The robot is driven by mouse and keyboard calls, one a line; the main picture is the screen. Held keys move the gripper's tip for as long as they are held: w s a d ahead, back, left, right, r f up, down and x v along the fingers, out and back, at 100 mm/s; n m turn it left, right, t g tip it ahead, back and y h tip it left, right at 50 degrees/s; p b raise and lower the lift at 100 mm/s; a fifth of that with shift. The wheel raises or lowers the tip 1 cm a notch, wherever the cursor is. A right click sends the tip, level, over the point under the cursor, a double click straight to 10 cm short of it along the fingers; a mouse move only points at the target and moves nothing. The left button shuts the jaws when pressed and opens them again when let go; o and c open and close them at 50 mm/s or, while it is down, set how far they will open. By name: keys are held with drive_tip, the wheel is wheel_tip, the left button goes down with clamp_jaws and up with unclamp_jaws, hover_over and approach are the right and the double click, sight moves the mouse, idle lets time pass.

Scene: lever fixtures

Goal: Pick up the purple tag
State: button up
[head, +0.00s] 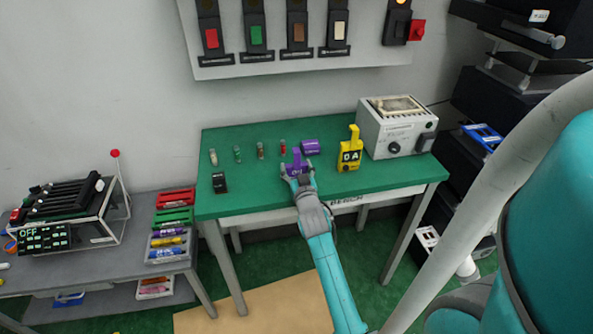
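The purple tag (297,156) stands on the green table, its narrow upper part rising above a wider body with pale lettering. My gripper (297,167) reaches it from the front, with one finger at each side of the tag. The fingers are spread apart around the tag's body. I cannot tell whether they press on it or leave a small gap. The lower part of the tag is partly hidden by my gripper.

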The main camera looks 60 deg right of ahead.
drive_tip(key=shift+r, duration=0.1)
drive_tip(key=shift+r, duration=0.2)
drive_tip(key=v, duration=1.8)
drive_tip(key=w+a+f+n+t+y, duration=0.5)
drive_tip(key=w+a+f+n+y, duration=0.15)
drive_tip(key=w+a+f, duration=0.65)
drive_tip(key=w+a+f+n+y, duration=0.1)
drive_tip(key=w+a+f+y, duration=0.1)
drive_tip(key=a+f, duration=0.5)
drive_tip(key=w+a+f+n+t+y, duration=0.1)
drive_tip(key=a+f+y, duration=0.4)
drive_tip(key=a, duration=0.6)
drive_tip(key=shift+w+a+f+n, duration=0.25)
drive_tip(key=shift+w+f+n, duration=0.5)
drive_tip(key=shift+w+f, duration=0.25)
drive_tip(key=shift+s, duration=0.1)
